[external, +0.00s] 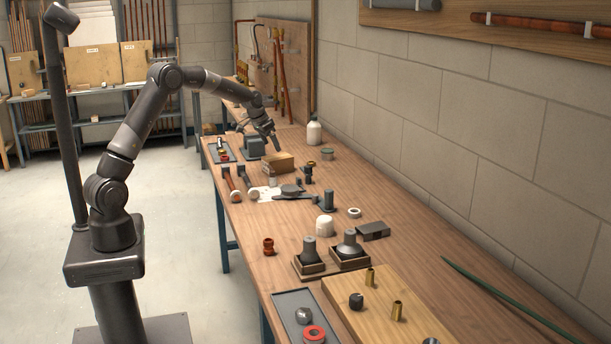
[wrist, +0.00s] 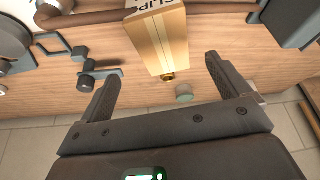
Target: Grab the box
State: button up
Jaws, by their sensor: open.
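The box (external: 278,163) is a small tan cardboard box standing on the wooden workbench, toward its far part. In the wrist view the box (wrist: 160,45) has a white label reading "CLIP", partly cut off at the top edge. My gripper (external: 262,137) is above and close to the box in the external view. In the wrist view my gripper (wrist: 161,68) is open, its fingers spread wider than the box. The box lies ahead of the gap between the fingertips, and I see no contact.
A dark grey vise-like block (external: 254,145) stands just behind the box. Small dark fittings (external: 308,175) and a greenish round lid (external: 327,154) lie to its right. A white bottle (external: 314,133) stands by the wall.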

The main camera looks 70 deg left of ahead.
aim_at(277, 156)
jog(key=x, duration=1)
jog(key=shift+w+a+f, duration=0.1)
jog(key=shift+w+a, duration=0.05)
jog(key=shift+a, duration=0.15)
jog(key=shift+w+f, duration=0.1)
jog(key=shift+f, duration=0.15)
jog(key=shift+f, duration=0.25)
jog(key=c, duration=1.2)
jog(key=shift+c, duration=0.2)
jog(key=shift+r, duration=0.2)
